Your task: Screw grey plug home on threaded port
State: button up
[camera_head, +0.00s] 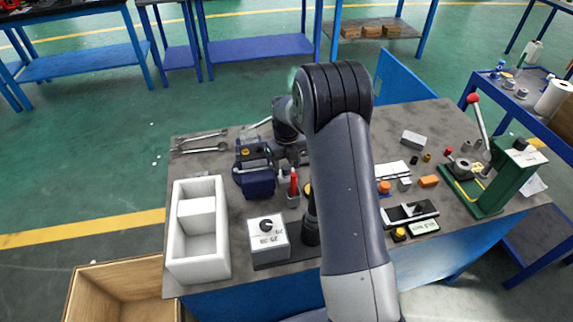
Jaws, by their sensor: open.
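My arm rises through the middle of the view, bends at a dark elbow and comes down behind itself to the bench. My gripper (291,154) is at the arm's far end, beside a blue vise-like fixture (256,178). It is open, but its fingers are small and partly hidden. I cannot tell whether anything is between them. I cannot make out the grey plug or the threaded port for certain. My arm hides part of the bench.
The grey bench top (415,123) holds a white divided tray (197,262), a white box with a black knob (267,232), wrenches (203,141), a red marker (294,182), a phone-like device (409,213) and a green lever stand (502,182).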

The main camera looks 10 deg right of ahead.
jog(key=shift+c, duration=0.4)
jog(key=n, duration=0.7)
jog(key=shift+n, duration=0.3)
jog(key=n, duration=1.8)
jog(key=shift+c, duration=0.5)
jog(key=c, duration=0.9)
jog(key=m, duration=0.5)
grip_shut()
